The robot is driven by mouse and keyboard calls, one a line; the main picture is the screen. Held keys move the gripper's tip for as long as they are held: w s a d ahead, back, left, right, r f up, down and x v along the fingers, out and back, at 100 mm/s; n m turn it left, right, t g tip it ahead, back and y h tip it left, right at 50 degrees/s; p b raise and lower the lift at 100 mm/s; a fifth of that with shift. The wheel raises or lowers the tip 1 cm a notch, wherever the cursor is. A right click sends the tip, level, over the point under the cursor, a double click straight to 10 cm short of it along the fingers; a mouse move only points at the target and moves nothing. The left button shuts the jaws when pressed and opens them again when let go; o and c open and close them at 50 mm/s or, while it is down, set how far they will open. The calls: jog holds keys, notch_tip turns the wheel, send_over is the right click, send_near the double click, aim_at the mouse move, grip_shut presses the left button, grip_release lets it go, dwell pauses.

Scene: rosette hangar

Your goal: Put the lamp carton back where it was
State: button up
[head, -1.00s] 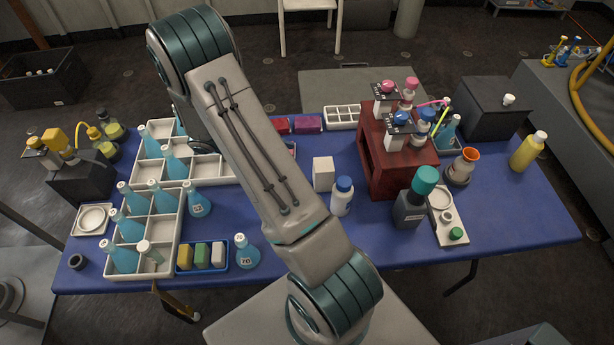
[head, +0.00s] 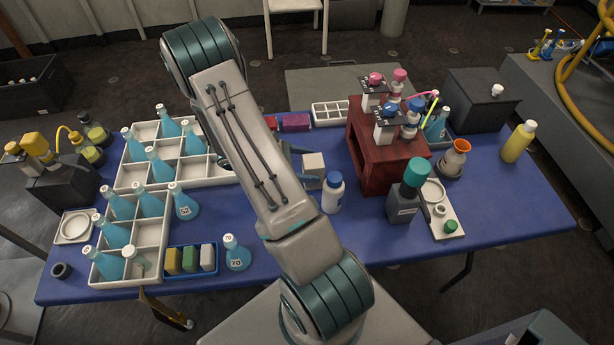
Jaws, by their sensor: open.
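A small plain white box (head: 314,162), which looks like the lamp carton, is upright near the middle of the blue table. It is left of the dark red wooden stand and behind the white bottle with a blue cap (head: 332,194). My gripper (head: 313,168) shows in part from behind my arm. Its dark fingers reach from the left to the box, one at its far side and one at its near side, and are open. I cannot tell whether they touch the box. The gripper's base is hidden by my arm.
The red stand (head: 372,163) holds pump bottles close on the right. White divided trays (head: 128,183) with blue flasks fill the left. A white compartment tray (head: 330,113) lies behind the box. A grey bottle with a teal cap (head: 404,200) stands at the front right.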

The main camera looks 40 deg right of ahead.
aim_at(319, 167)
jog(key=x, duration=0.3)
jog(key=shift+s+d+f+b, duration=0.2)
jog(key=shift+f+b, duration=0.05)
jog(key=shift+b, duration=0.1)
jog(key=c, duration=1.1)
jog(key=shift+c, duration=0.2)
